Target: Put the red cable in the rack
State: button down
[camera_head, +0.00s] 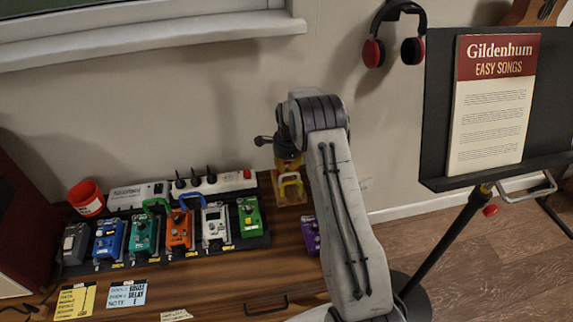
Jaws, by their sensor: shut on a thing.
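I cannot make out a red cable in this view. My gripper (267,140) is mostly hidden behind my raised arm; a dark part shows left of the elbow, in front of the wall. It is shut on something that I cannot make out. Below it, at the back of the bench, stands a yellow-orange holder (287,192), with a pale yellow loop (290,181) at it. This may be the rack; my arm covers part of this area. Blue (187,200) and green (158,205) short cables arch over the pedals.
Several coloured pedals (180,230) sit on a black board, with a white power strip (223,182) behind. A red cup (86,198) stands left. A purple pedal (310,234) is beside my arm. A music stand (440,130) and wall headphones (392,35) are right.

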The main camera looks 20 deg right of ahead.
jog(key=shift+f+b, duration=0.55)
jog(key=shift+f, duration=0.2)
dwell(0.3)
jog(key=c, duration=0.7)
grip_release()
jog(key=shift+r, duration=0.1)
jog(key=shift+r+p, duration=2.4)
jog(key=shift+r, duration=1.5)
